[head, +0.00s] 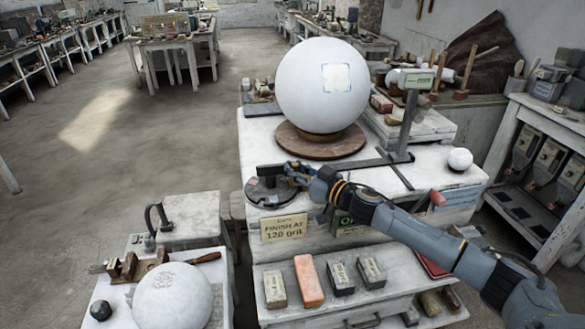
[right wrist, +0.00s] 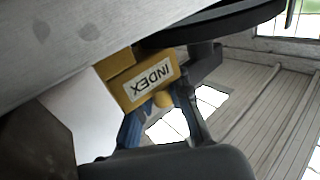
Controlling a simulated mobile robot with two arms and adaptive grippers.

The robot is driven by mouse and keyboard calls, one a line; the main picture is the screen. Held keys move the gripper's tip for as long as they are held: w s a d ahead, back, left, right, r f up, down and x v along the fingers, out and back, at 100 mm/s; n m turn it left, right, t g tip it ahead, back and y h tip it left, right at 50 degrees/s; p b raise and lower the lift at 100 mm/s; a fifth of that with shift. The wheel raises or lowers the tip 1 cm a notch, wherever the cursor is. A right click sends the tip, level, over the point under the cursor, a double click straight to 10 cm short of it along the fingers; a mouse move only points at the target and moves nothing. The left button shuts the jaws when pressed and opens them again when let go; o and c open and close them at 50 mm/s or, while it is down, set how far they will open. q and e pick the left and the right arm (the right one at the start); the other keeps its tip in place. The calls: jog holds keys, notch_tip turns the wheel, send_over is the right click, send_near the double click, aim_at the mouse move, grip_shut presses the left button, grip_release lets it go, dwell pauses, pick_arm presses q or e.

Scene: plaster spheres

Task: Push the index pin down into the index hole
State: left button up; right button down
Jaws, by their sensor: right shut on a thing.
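In the head view my right gripper (head: 297,174) is at the right edge of a dark round plate (head: 268,196) on the white stand. In the right wrist view its fingers (right wrist: 163,112) are shut around a yellow part just below a yellow block labelled INDEX (right wrist: 150,80); I take this yellow part to be the index pin (right wrist: 163,98). A dark disc rim (right wrist: 225,22) is close beside the block. The index hole is hidden, so I cannot tell how deep the pin sits. My left gripper is out of view.
A large white sphere (head: 323,85) stands on a brown turntable (head: 320,143) behind the gripper, next to a grey upright gauge (head: 407,115). A yellow sign (head: 284,228) hangs in front. Abrasive blocks (head: 309,281) lie on the lower shelf. A second sphere (head: 172,297) is at front left.

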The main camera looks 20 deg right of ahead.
jog(key=shift+a+f, duration=0.1)
jog(key=shift+f, duration=0.05)
jog(key=c, duration=1.2)
grip_release()
jog(key=shift+o, duration=0.2)
jog(key=shift+s+f, duration=0.1)
jog(key=shift+f, duration=0.15)
jog(key=shift+a, duration=0.1)
jog(key=shift+r+p, duration=2.3)
jog(key=shift+r, duration=0.05)
jog(key=shift+f, duration=0.15)
